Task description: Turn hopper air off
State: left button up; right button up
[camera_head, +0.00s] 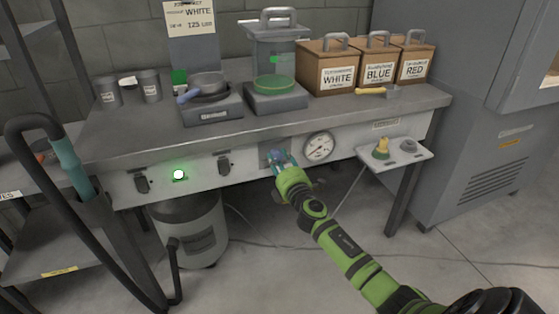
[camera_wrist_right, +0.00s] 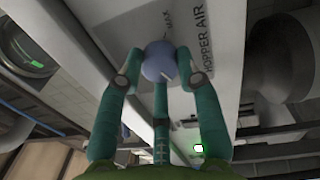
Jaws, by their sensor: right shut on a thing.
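My right gripper (camera_head: 281,161) reaches up to the front panel of the bench, just left of the pressure gauge (camera_head: 319,147). In the right wrist view its teal fingers (camera_wrist_right: 160,68) are shut around a round blue-violet knob (camera_wrist_right: 158,61). The panel beside the knob reads HOPPER AIR (camera_wrist_right: 206,42), and MAX is printed near the knob. A pale mark shows on the knob's face, but I cannot tell its setting. The fingers mostly hide the knob in the head view. My left gripper is not in view.
A green light (camera_head: 179,175) glows on the panel, with dark switches beside it. A clear hopper (camera_head: 275,55) and labelled wooden boxes (camera_head: 328,67) stand on the bench (camera_head: 150,143). A small shelf (camera_head: 398,158) juts out right of the gauge. A grey canister (camera_head: 190,230) stands below.

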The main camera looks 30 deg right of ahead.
jog(key=shift+n, duration=0.8)
jog(key=o, duration=1.1)
jog(key=shift+o, duration=0.2)
jog(key=v, duration=1.2)
jog(key=shift+d, duration=0.1)
